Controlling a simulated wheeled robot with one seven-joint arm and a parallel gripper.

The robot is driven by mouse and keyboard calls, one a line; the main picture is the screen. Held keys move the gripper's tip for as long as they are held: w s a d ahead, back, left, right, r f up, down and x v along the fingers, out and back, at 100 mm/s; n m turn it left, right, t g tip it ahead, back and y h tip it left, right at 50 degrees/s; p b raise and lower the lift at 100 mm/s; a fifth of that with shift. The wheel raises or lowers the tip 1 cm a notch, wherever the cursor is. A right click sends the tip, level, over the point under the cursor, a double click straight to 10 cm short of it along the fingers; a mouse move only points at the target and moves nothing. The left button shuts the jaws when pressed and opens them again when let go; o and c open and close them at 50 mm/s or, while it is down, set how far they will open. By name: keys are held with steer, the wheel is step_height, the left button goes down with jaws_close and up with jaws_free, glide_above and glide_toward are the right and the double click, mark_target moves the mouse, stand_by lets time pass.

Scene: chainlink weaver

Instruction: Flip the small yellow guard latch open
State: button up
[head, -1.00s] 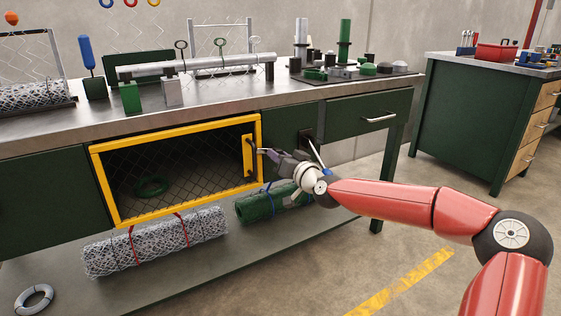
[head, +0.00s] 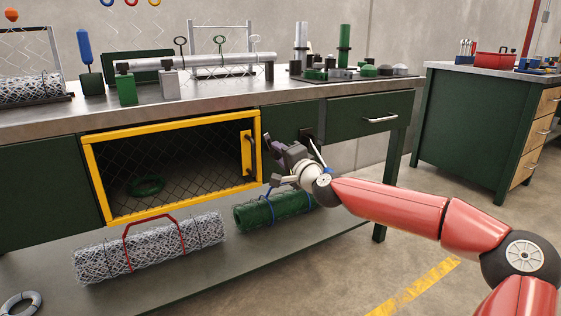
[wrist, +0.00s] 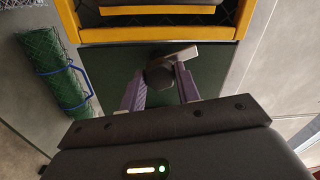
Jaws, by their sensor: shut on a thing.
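The guard (head: 170,216) is a yellow frame with dark mesh on the bench front, and it looks closed. A dark knob (wrist: 160,74) with a short grey bar (wrist: 180,55) shows on the green panel beside the yellow frame (wrist: 105,34) in the wrist view. My gripper (wrist: 160,88) has its purple-grey fingers on both sides of this knob and is shut on it. In the head view my gripper (head: 273,165) is just right of the guard. I cannot make out a separate yellow latch.
A green mesh roll (head: 262,211) lies on the shelf below my gripper, and a grey mesh roll (head: 90,263) lies to its left. A drawer handle (head: 380,119) is on the right. A green ring (head: 146,186) lies behind the guard mesh.

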steer(key=shift+m+b, duration=1)
steer(key=shift+m, duration=1.3)
steer(key=o, duration=1)
steer(key=v, duration=0.8)
steer(key=shift+a, duration=0.1)
